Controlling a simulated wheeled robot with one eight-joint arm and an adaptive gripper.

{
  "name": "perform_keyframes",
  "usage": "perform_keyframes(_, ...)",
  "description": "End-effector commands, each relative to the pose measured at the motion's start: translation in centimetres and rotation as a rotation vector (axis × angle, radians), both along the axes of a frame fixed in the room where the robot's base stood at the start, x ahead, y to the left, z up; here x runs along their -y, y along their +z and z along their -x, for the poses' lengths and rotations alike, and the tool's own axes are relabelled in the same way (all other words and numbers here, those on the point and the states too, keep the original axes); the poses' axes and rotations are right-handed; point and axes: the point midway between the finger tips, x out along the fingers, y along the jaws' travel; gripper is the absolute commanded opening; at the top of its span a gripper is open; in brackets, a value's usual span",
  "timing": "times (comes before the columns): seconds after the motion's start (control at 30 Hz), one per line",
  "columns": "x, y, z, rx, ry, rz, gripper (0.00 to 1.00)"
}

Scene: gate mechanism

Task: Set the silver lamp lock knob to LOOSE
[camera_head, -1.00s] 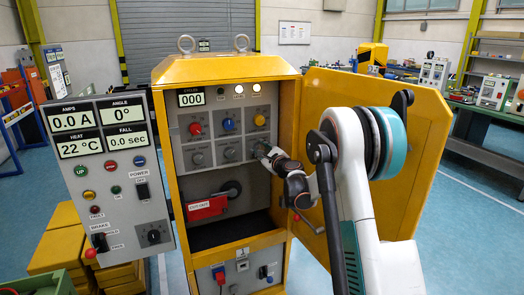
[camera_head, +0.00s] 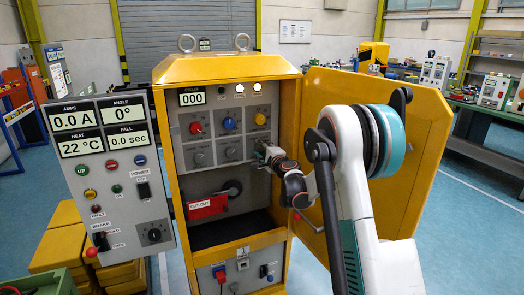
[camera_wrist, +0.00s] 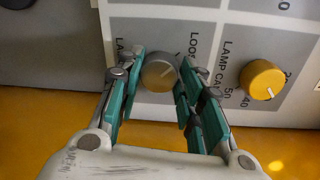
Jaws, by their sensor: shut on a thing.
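The silver lamp lock knob (camera_wrist: 158,73) sits on the grey panel between my gripper's two fingers in the wrist view. My gripper (camera_wrist: 156,88) is shut on it, with a teal finger on each side. A faint pale mark on the knob's face seems to point to the upper right, towards the partly covered "LOO..." lettering (camera_wrist: 194,45); the exact setting is hard to tell. In the head view my gripper (camera_head: 263,153) is at the lower right of the knob panel and hides the silver knob.
The yellow lamp knob (camera_wrist: 262,79) stands close to the right finger in the wrist view. Red (camera_head: 196,129) and blue (camera_head: 229,124) knobs sit further left on the panel. The open yellow cabinet door (camera_head: 425,140) stands to the right, behind my arm.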

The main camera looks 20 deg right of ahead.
Motion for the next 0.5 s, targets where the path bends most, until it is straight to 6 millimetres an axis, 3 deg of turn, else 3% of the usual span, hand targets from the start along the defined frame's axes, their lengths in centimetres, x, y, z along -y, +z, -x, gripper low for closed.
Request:
perform_keyframes(0.47, -0.06, -0.04, 0.0, 0.0, 0.001, 0.013, 0.1)
perform_keyframes(0.5, -0.06, -0.03, 0.0, 0.0, 0.001, 0.013, 0.43)
